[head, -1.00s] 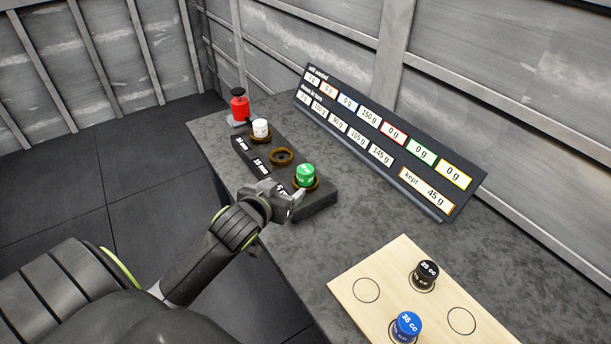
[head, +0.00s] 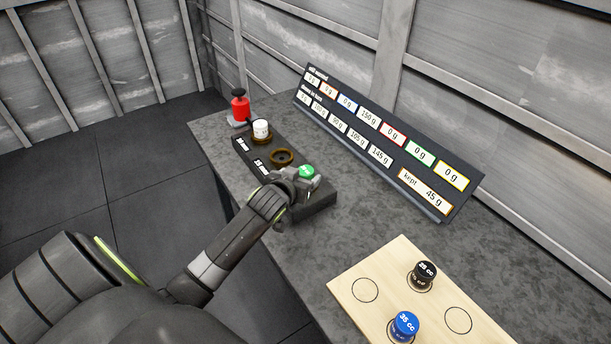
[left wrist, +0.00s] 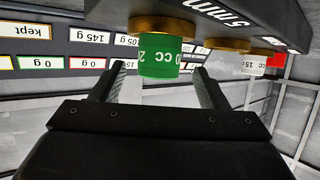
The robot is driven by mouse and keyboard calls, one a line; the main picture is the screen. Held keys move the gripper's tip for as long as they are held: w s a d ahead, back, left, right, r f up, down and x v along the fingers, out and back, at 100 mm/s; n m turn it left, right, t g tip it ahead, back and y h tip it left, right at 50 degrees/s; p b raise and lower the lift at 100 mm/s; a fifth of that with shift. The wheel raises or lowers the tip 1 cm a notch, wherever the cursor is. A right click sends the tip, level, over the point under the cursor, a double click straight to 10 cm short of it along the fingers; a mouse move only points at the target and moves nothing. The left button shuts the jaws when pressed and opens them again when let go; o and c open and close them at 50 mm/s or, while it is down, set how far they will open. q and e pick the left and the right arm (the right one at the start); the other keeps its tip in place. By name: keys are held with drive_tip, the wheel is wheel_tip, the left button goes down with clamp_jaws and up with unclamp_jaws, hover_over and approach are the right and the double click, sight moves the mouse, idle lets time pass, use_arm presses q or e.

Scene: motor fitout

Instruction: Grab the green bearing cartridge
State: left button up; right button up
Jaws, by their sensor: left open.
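The green bearing cartridge (head: 307,171) stands in the near ring of a dark block (head: 318,204) on the bench. It also shows in the left wrist view (left wrist: 158,57), seated in a brass-coloured ring and lying between the tips of my two fingers. My left gripper (head: 305,182) is at the cartridge and hides its lower part in the head view. In the left wrist view the gripper (left wrist: 158,82) is open, with a finger on each side and a visible gap to the cartridge. My right gripper is not in view.
The same block holds an empty ring (head: 281,157) and a white cartridge (head: 261,128). A red canister (head: 239,105) stands behind. A sign board (head: 385,140) lines the bench's back. A wooden board (head: 365,262) carries black (head: 424,272) and blue (head: 404,325) cartridges.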

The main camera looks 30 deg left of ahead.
sight(303, 175)
use_arm(q)
drive_tip(key=shift+x, duration=1.75)
drive_tip(key=shift+d, duration=0.1)
drive_tip(key=shift+r, duration=0.1)
drive_tip(key=c, duration=1.4)
